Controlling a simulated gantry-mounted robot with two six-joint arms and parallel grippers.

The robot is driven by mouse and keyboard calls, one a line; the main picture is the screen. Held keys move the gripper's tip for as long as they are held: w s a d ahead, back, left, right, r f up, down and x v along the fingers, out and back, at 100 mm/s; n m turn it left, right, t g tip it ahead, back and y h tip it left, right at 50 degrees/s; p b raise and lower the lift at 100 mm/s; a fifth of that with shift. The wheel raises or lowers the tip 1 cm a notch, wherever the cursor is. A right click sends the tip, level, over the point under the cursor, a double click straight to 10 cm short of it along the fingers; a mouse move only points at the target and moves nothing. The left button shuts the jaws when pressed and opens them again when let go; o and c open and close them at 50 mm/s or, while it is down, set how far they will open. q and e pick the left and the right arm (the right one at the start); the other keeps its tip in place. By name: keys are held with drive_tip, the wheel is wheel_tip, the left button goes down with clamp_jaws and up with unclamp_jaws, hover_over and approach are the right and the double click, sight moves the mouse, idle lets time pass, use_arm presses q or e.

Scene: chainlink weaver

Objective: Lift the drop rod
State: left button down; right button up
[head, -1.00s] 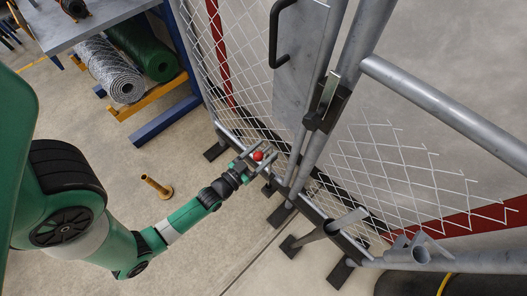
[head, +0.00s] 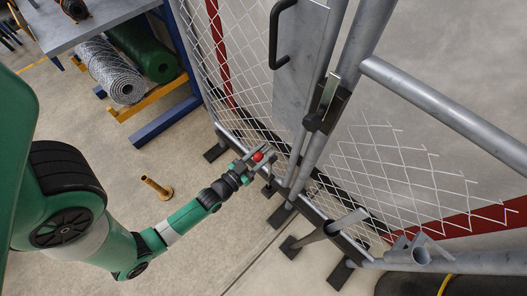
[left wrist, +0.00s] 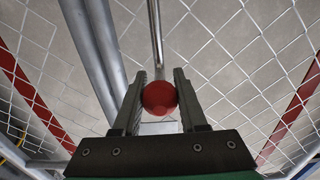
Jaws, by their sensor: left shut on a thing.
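The drop rod shows as a thin metal rod (left wrist: 156,32) in front of the mesh in the left wrist view. A red ball knob (left wrist: 160,98) is seen at its near end, and it also shows in the head view (head: 257,156). My left gripper (left wrist: 157,92) is shut on the red knob, one finger on each side of it. In the head view the left gripper (head: 259,158) is low beside the chain-link gate. The rod's lower end and its floor socket cannot be made out. My right gripper is not in view.
The chain-link gate (head: 250,60) and its grey posts (head: 338,100) stand close to the gripper. A workbench (head: 95,22) with mesh rolls (head: 108,72) is at upper left.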

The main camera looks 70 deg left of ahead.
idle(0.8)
use_arm(q)
wheel_tip(320, 180, up, 9)
drive_tip(key=p, duration=0.8)
drive_tip(key=shift+f, duration=0.1)
drive_tip(key=c, duration=0.8)
unclamp_jaws()
drive_tip(key=o, duration=0.3)
drive_tip(key=shift+w, duration=0.1)
drive_tip(key=shift+f, duration=0.15)
drive_tip(key=p+v, duration=0.1)
drive_tip(key=v, duration=1.1)
